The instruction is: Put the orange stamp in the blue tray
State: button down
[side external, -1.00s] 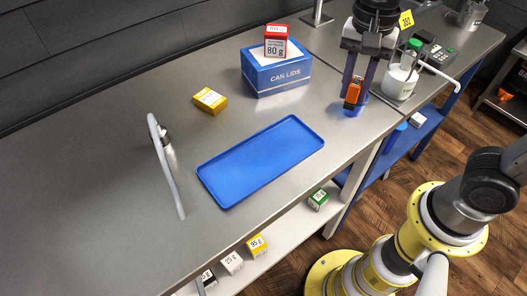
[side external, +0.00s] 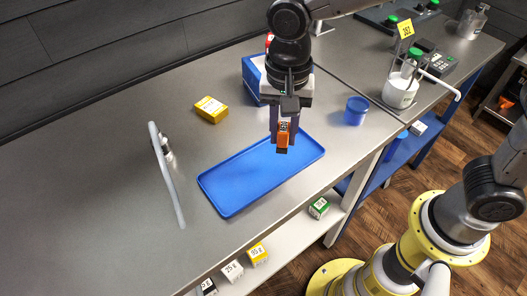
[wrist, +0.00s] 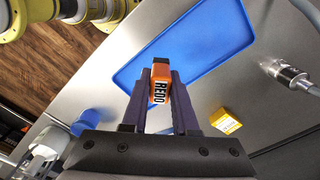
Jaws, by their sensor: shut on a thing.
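The orange stamp (side external: 283,136), with a dark end and a printed label, is held between the fingers of my gripper (side external: 284,128). The stamp also shows in the wrist view (wrist: 160,84), gripped between both dark fingers (wrist: 160,88). In the side view it appears over the right part of the blue tray (side external: 240,179), which lies flat and empty on the grey bench. In the wrist view the tray (wrist: 200,38) lies beyond the stamp. The stamp appears raised above the tray; its exact height is hard to tell.
A yellow box (side external: 211,110) lies behind the tray. A blue CAN LIDS box (side external: 252,80) stands behind my gripper, partly hidden. A blue cup (side external: 356,110) and a white bottle (side external: 400,90) stand to the right.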

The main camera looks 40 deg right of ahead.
jog(key=w+f, duration=0.1)
jog(key=w+a+f, duration=0.1)
jog(key=f, duration=0.1)
jog(key=w+a+f, duration=0.1)
jog(key=shift+f, duration=0.25)
jog(key=shift+w+a+f, duration=0.1)
jog(key=shift+w+f, duration=0.05)
jog(key=shift+f, duration=1.5)
jog(key=shift+f, duration=0.15)
jog(key=c, duration=0.7)
grip_release()
notch_tip(320, 180, up, 12)
jog(key=shift+r, duration=0.2)
